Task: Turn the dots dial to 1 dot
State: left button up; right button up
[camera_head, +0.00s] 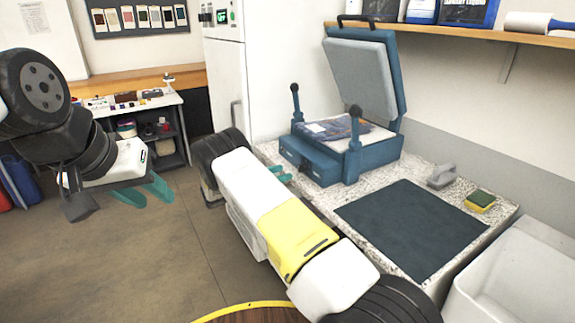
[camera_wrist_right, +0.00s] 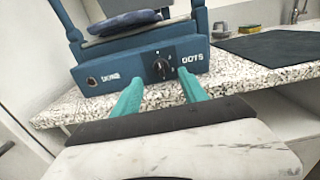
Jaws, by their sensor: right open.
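The dots dial (camera_wrist_right: 161,68) is a black knob on the front panel of a blue press, beside the word DOTS in the right wrist view. Its small marks are too blurred to read its setting. The blue press (camera_head: 350,160) stands on the speckled counter with its lid raised. My right gripper (camera_wrist_right: 160,90) is open, its two teal fingers pointing at the panel, one on each side below the dial and apart from it. In the head view its fingertips (camera_head: 282,174) show near the press front, partly hidden by my arm. My left gripper (camera_head: 147,192) is open and empty over the floor.
A dark mat (camera_head: 410,228), a grey-handled tool (camera_head: 441,176) and a green-yellow sponge (camera_head: 480,201) lie on the counter (camera_head: 320,203). A white sink (camera_head: 515,280) is at right. A second round feature (camera_wrist_right: 92,81) sits left on the panel.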

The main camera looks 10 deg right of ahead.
aim_at(299, 168)
jog(key=x, duration=0.7)
jog(key=shift+d, duration=0.2)
grip_shut()
